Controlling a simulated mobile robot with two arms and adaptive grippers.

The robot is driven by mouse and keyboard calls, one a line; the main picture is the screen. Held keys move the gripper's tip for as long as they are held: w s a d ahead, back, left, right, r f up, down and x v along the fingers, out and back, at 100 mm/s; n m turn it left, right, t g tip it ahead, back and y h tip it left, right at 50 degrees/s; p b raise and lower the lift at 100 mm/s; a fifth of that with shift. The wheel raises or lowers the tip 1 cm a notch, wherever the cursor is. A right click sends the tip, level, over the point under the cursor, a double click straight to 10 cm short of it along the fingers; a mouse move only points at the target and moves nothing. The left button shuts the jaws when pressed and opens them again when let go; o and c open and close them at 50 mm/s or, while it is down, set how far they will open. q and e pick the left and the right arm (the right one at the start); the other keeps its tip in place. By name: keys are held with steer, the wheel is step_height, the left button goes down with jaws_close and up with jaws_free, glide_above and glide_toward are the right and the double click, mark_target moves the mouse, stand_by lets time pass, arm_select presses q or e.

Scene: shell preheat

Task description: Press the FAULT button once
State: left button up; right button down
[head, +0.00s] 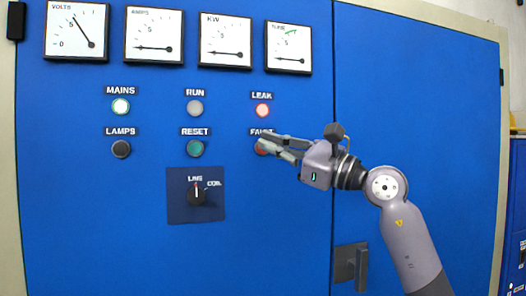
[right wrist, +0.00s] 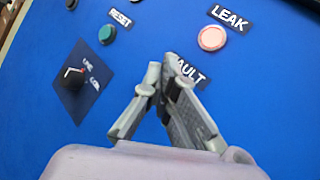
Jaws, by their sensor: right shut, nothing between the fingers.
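The red FAULT button (head: 261,148) sits on the blue panel under the FAULT label (head: 262,132), in the right column below the LEAK lamp. It is mostly covered by the fingers of my right gripper (head: 264,142). In the right wrist view the FAULT label (right wrist: 190,72) shows partly behind the fingers, and the button itself is hidden. My right gripper (right wrist: 163,72) is shut and empty, its tips at or just in front of the button; I cannot tell whether they touch it. My left gripper is not in view.
The LEAK lamp (head: 262,110) glows red and the MAINS lamp (head: 121,106) glows white. The green RESET button (head: 195,149), black LAMPS button (head: 121,149) and rotary switch (head: 196,194) lie to the left. A door handle (head: 360,266) sticks out at lower right.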

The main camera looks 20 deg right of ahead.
steer(key=shift+s, duration=0.25)
steer(key=s+b, duration=0.2)
steer(key=s, duration=0.3)
steer(key=shift+d, duration=0.1)
stand_by(0.3)
stand_by(0.6)
